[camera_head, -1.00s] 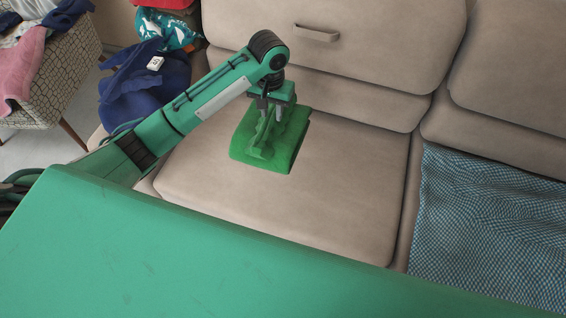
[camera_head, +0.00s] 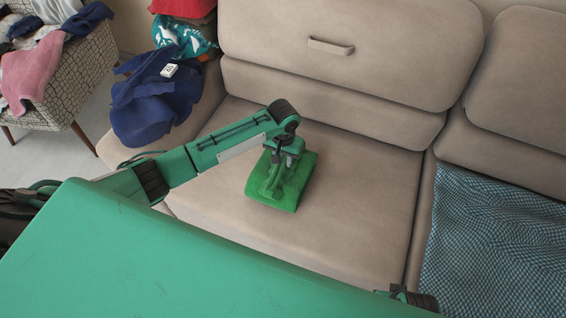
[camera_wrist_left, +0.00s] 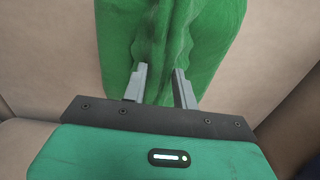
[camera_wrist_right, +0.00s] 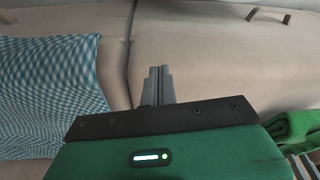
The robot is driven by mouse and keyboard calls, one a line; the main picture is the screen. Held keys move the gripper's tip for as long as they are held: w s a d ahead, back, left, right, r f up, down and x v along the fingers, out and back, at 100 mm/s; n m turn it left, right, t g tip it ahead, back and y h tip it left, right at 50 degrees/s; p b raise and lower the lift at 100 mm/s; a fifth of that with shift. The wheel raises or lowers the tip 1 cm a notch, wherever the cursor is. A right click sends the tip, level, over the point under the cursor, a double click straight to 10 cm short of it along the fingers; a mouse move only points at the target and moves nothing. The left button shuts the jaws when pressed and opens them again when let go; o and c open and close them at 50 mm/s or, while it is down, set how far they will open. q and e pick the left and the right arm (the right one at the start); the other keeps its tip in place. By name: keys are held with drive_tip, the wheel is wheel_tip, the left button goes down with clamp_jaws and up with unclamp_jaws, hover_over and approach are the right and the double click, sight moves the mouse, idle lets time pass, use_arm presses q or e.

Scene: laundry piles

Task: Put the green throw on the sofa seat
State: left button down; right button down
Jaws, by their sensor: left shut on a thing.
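The green throw (camera_head: 299,182) is a folded bundle over the left sofa seat (camera_head: 345,205). My left gripper (camera_head: 273,182) is shut on a pinched ridge of it, from above. The left wrist view shows the fingers (camera_wrist_left: 160,86) on either side of that ridge, with the throw (camera_wrist_left: 210,40) hanging or lying beyond. I cannot tell whether its underside touches the cushion. My right gripper (camera_wrist_right: 161,82) is shut and empty above the sofa, and a part of the throw (camera_wrist_right: 294,133) shows at the right edge of that view.
A blue checked cloth (camera_head: 497,235) covers the right seat. Dark blue clothing (camera_head: 152,105) with a small white object (camera_head: 170,70) lies on the left armrest area, beside teal and red cloths. A patterned chair (camera_head: 85,75) holds more laundry. The seat around the throw is clear.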

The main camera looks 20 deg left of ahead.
use_arm(q)
wheel_tip(320, 180, down, 2)
drive_tip(key=shift+f, duration=0.2)
use_arm(e)
drive_tip(key=shift+w+r, duration=0.15)
drive_tip(key=shift+r, duration=0.5)
use_arm(q)
drive_tip(key=shift+f, duration=0.1)
drive_tip(key=c, duration=1.1)
unclamp_jaws()
use_arm(e)
drive_tip(key=shift+s+f, duration=0.3)
drive_tip(key=shift+f, duration=0.1)
